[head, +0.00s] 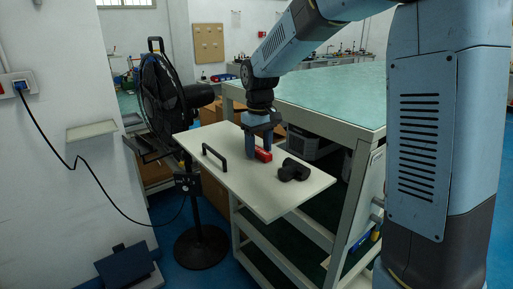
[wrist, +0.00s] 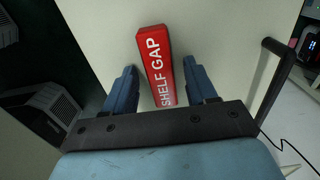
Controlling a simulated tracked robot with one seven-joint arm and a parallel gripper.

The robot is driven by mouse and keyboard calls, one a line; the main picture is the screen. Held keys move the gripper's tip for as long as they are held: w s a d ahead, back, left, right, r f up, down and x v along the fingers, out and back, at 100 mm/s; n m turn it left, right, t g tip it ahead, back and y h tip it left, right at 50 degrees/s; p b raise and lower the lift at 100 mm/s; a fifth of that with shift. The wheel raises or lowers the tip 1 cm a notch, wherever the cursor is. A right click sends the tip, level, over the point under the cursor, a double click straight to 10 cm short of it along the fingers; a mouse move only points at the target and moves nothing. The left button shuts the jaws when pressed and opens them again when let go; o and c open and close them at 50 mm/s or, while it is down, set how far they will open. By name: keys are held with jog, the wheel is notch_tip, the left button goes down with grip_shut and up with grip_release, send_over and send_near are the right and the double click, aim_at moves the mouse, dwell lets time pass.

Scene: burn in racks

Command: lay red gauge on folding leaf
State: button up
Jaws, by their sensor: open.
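The red gauge (head: 263,155), a bar lettered "SHELF GAP", lies on the pale folding leaf (head: 250,188). In the wrist view the gauge (wrist: 157,62) shows with its near end between my two blue fingers, with a gap on each side. My gripper (head: 258,152) is open and empty, pointing down just over the leaf at the gauge. I cannot tell whether the fingertips touch the leaf (wrist: 100,25).
A black handle (head: 214,157) stands at the leaf's left side. A dark cylindrical object (head: 293,170) lies right of the gauge. A black pedestal fan (head: 163,95) stands behind left. A green-topped bench (head: 330,95) is beyond the leaf.

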aim_at(259, 149)
notch_tip(259, 149, up, 12)
dwell(0.5)
jog(key=s+d+r+m+t, duration=0.2)
jog(key=s+d+m, duration=0.1)
jog(key=s+d, duration=0.8)
jog(key=s+d+f+m+t, duration=0.1)
jog(key=s+d+f+m, duration=0.1)
jog(key=s, duration=0.5)
jog(key=s+d+f+m+t, duration=0.1)
jog(key=s+d+f+t, duration=0.1)
jog(key=s+d, duration=0.3)
jog(key=s+f, duration=0.1)
jog(key=s, duration=0.1)
jog(key=shift+s+m+t, duration=0.3)
jog(key=shift+s+m, duration=0.05)
jog(key=shift+m, duration=0.05)
jog(key=shift+f, duration=0.1)
jog(key=shift+c, duration=0.4)
jog(key=shift+c, duration=0.8)
jog(key=shift+w+a, duration=0.1)
jog(key=shift+a, duration=0.05)
jog(key=shift+c, duration=0.2)
